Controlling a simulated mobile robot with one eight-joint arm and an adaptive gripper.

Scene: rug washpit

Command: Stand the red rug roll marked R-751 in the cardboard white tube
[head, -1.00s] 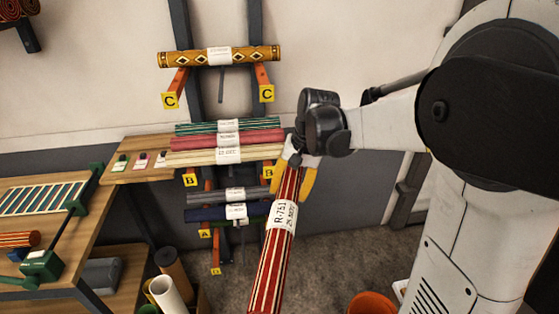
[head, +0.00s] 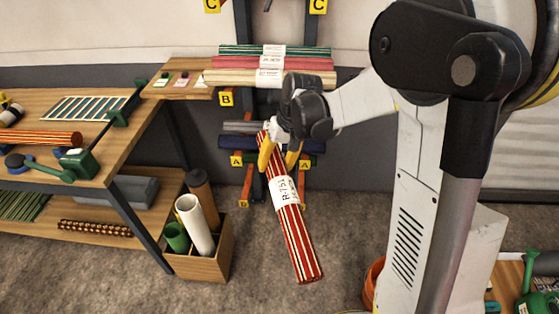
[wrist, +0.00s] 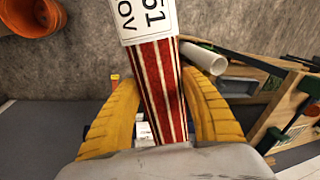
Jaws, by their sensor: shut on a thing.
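The red rug roll marked R-751 (head: 302,243), striped red and cream with a white label, hangs tilted in the air in the head view, its lower end toward the right. My gripper (head: 278,160) is shut on it near its upper end. In the wrist view the roll (wrist: 162,85) runs between the yellow fingers of my gripper (wrist: 165,105). The white cardboard tube (head: 194,226) stands, leaning slightly, in a divided wooden box (head: 199,267) on the floor, left of the roll and apart from it. Its open top shows. The tube also shows in the wrist view (wrist: 204,58).
A green tube (head: 175,237) and a brown tube (head: 203,196) stand beside the white one. A workbench (head: 120,150) is at the left. A wall rack holds several rolls, including a green one (head: 235,50). An orange bucket (head: 374,283) stands at right. Floor between box and roll is clear.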

